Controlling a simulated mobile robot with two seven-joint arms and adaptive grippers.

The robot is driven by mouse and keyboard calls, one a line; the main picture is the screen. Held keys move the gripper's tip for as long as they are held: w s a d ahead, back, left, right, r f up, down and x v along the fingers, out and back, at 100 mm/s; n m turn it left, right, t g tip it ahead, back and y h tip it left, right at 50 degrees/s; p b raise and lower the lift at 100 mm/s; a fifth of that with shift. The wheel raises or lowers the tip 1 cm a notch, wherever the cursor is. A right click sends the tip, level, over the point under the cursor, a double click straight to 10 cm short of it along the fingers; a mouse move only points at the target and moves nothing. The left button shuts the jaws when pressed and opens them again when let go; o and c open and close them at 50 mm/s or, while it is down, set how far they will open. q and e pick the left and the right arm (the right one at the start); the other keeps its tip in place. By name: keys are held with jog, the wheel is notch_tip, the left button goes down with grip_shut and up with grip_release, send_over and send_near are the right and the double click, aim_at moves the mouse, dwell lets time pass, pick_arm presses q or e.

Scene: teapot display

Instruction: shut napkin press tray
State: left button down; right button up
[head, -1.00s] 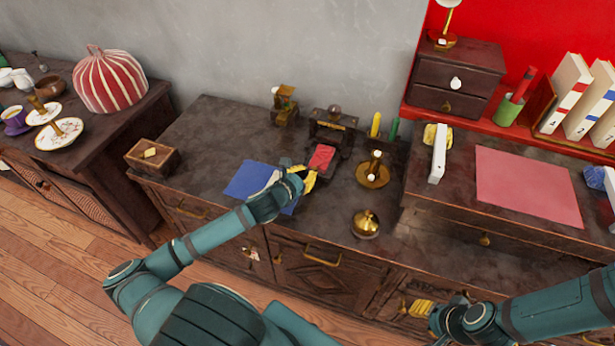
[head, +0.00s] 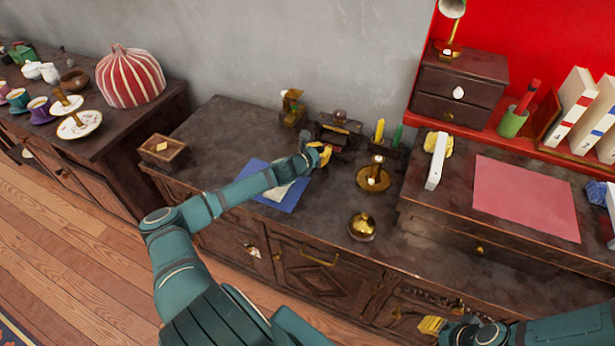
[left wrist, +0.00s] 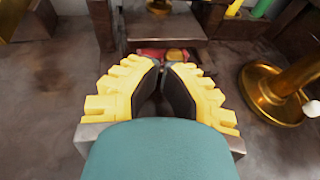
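The napkin press (head: 338,127) is a dark wooden stand with a small knob on top, towards the back of the dark cabinet top. Its lower front shows in the left wrist view (left wrist: 162,26). A strip of red napkin (left wrist: 150,54) shows low in the press front, just beyond my fingertips. My left gripper (head: 324,153) is right in front of the press, its yellow fingers pointing at it. In the left wrist view the fingertips (left wrist: 164,66) are together with nothing held. The fingers hide much of the tray; how far out it stands is unclear. My right gripper (head: 432,325) is low at the right.
A brass candlestick (head: 374,178) stands close right of the press, with a brass bell-like piece (head: 362,227) nearer. A wooden box (head: 163,152) stands at the left. Green and yellow sticks (head: 397,135) stand behind right.

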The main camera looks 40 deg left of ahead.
pick_arm(q)
jog(key=shift+r, duration=0.1)
jog(key=v, duration=1.2)
jog(key=shift+d, duration=0.1)
